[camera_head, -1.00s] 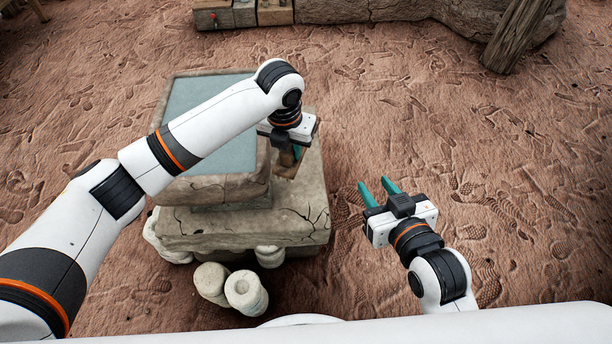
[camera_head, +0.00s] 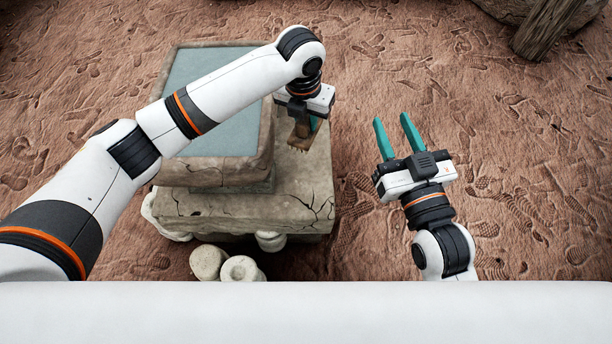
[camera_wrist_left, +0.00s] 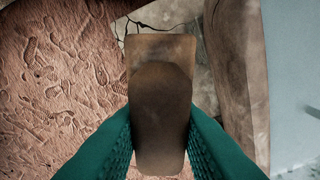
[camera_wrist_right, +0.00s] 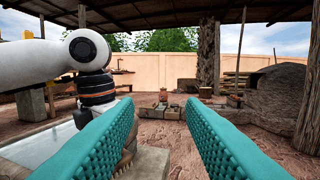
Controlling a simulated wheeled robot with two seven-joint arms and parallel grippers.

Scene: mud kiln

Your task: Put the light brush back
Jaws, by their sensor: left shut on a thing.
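My left gripper (camera_head: 307,122) is shut on a brown brush (camera_head: 302,130) over the right side of the stone block's lower ledge (camera_head: 318,185). The brush's bristles point down toward the ledge; I cannot tell whether they touch it. In the left wrist view the brush's broad brown body (camera_wrist_left: 160,110) sits between the teal fingers, with cracked stone below it. The bristles also show low in the right wrist view (camera_wrist_right: 126,160). My right gripper (camera_head: 391,118) is open and empty, to the right of the block above the ground.
The block's raised top has a flat blue-grey surface (camera_head: 205,80). Two pale cylinders (camera_head: 240,270) stand at its near side. A wooden post (camera_head: 545,30) leans at the far right. The reddish ground (camera_head: 500,160) to the right is clear.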

